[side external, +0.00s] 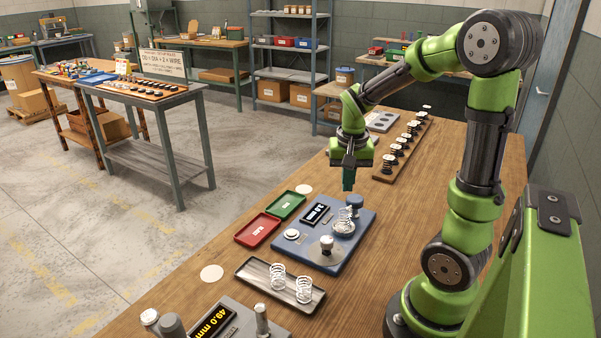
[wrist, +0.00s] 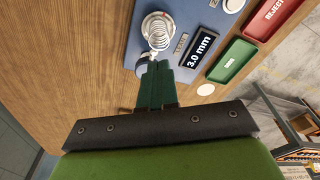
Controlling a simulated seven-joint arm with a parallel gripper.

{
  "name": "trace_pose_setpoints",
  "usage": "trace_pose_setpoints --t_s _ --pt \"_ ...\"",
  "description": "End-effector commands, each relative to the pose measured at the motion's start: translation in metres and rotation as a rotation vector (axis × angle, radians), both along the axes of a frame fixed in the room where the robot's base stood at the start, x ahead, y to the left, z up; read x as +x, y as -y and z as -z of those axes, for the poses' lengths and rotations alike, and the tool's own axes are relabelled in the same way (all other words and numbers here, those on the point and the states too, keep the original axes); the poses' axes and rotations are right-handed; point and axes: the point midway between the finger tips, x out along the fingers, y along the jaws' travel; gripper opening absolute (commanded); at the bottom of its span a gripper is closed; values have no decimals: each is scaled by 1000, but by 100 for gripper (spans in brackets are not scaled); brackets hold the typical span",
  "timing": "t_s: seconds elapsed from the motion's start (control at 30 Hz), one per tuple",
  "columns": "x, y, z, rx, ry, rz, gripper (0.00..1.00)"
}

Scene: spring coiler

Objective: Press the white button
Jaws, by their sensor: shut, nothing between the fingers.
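A round white button (side external: 291,234) sits at the left corner of the blue device (side external: 330,262). It also shows at the top edge of the wrist view (wrist: 233,5), partly cut off. The blue device has a small dark display reading 3.0 mm (wrist: 201,48) and a spring (side external: 344,221) standing on a round plate. My gripper (side external: 348,184) is shut and empty, pointing down above the table just beyond the device's far edge, apart from the button. In the wrist view its green fingers (wrist: 156,68) are together, overlapping the device's edge near the spring.
A red tray (side external: 257,231) and a green tray (side external: 285,206) lie left of the device. A dark tray with two springs (side external: 262,272) and another device reading 49.0 mm (side external: 215,325) are in front. A rack of several black-and-white pieces (side external: 397,150) stands behind.

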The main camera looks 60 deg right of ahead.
Motion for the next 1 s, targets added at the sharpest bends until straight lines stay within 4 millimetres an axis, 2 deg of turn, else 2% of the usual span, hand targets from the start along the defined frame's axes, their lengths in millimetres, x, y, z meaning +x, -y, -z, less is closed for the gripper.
trace_pose_setpoints --t_s 0.17,0.27,0.37,0.53,0.7,0.8,0.9,1.0 --pt "-4 -1 11 45 -13 59 0" --pt "0 -14 21 142 10 214 0" --pt "9 -31 30 280 41 472 0" --pt "35 -58 36 549 66 1009 0" --pt "66 -73 30 814 35 1538 0" --pt "82 -75 24 948 -6 1796 0" --pt "93 -76 17 1045 -48 1972 0" --pt "98 -76 13 1091 -80 2070 0"
